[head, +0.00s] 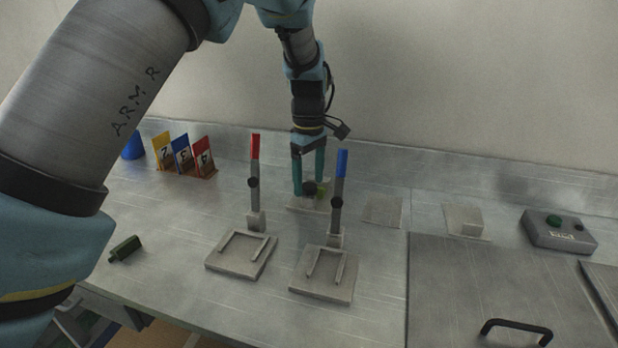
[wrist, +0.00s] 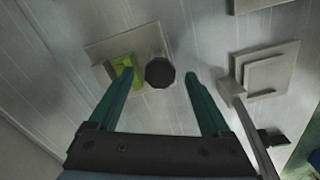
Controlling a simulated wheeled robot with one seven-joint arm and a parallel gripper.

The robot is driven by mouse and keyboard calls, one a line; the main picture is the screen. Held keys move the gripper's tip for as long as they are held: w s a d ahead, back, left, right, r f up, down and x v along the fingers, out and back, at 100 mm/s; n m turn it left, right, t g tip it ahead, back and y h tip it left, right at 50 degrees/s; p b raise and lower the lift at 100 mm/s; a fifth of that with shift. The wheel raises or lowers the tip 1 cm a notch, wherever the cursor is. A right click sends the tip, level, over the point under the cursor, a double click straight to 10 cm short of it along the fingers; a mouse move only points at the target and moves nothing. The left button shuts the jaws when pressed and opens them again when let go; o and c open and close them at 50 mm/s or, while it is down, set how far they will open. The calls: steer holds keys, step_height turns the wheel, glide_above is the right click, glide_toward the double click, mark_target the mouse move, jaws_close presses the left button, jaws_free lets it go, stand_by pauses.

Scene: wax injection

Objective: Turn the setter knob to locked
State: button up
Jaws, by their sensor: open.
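The setter knob (wrist: 160,71) is a dark, many-sided knob on a pale base plate (wrist: 97,49), with a yellow-green patch (wrist: 118,64) beside it. In the head view the knob (head: 310,187) shows behind the blue lever, partly covered by my fingers. My gripper (head: 309,187) points down over it with teal fingers. In the wrist view my gripper (wrist: 161,73) is open, a fingertip on each side of the knob with a gap at both. The left finger overlaps the yellow-green patch. I cannot tell whether the fingertips are down at knob height.
A red-lever fixture (head: 241,267) and a blue-lever fixture (head: 322,288) stand in front of the knob, their levers upright close to my gripper. Numbered cards (head: 182,155) stand at left; a green block (head: 125,249) lies front left. A button box (head: 558,231) sits at right.

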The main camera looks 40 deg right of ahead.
steer(key=shift+f, duration=0.4)
steer(key=shift+c, duration=0.2)
jaws_close()
